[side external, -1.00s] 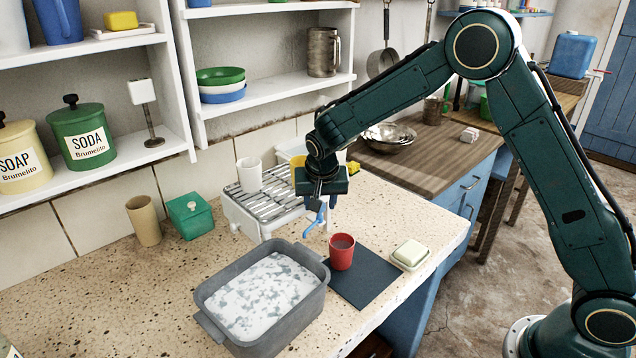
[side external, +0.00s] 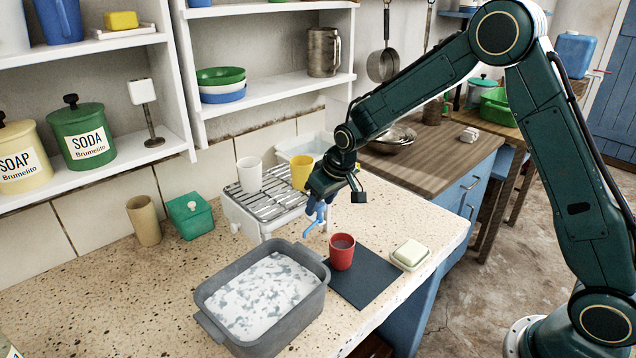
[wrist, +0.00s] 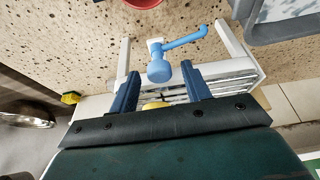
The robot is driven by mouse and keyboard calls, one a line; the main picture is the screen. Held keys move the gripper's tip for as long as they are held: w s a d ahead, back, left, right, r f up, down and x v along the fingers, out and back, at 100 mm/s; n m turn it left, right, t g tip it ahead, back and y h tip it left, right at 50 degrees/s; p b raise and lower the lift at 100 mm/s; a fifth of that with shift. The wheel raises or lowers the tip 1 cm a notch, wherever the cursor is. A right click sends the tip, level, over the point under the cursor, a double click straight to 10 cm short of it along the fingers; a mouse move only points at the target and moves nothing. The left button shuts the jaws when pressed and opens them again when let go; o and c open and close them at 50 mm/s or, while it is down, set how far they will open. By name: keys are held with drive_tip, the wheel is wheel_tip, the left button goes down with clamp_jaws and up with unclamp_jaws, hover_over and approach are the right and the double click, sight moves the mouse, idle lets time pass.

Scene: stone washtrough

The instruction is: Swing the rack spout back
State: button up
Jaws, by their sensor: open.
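The light-blue rack spout (side external: 316,219) is at the front corner of the white rack (side external: 243,215). In the wrist view, the spout (wrist: 184,42) has a round knob (wrist: 158,72) and a bent arm pointing up and right, away from the rack. My gripper (side external: 328,196) is just above the spout in the side view. In the wrist view, its two dark-blue fingers (wrist: 160,68) are apart, with the knob seen between their tips. I cannot tell whether they touch it. In the side view, the gripper hides part of the spout's top.
A red cup (side external: 341,253) stands on a dark mat (side external: 372,277) below the spout. A grey basin (side external: 212,326) of suds is at front left. A white cup (side external: 249,175) and a yellow cup (side external: 301,171) stand on the rack. A soap dish (side external: 410,255) is right of the mat.

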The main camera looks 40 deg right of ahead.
drive_tip(key=n, duration=0.2)
drive_tip(key=n+y, duration=0.1)
drive_tip(key=n, duration=0.1)
drive_tip(key=shift+d+y, duration=0.15)
drive_tip(key=shift+y, duration=0.15)
drive_tip(key=v, duration=1.4)
drive_tip(key=s+r+m, duration=0.1)
drive_tip(key=s+r, duration=0.1)
drive_tip(key=s, duration=0.3)
drive_tip(key=s+a+r, duration=0.1)
drive_tip(key=s+r, duration=0.2)
drive_tip(key=s, duration=0.3)
drive_tip(key=s+r+m+h, duration=0.1)
drive_tip(key=s+r, duration=0.2)
drive_tip(key=s, duration=0.3)
drive_tip(key=shift+s+a+m, duration=0.25)
drive_tip(key=shift+a+m, duration=0.05)
drive_tip(key=shift+a, duration=0.1)
drive_tip(key=shift+c, duration=0.5)
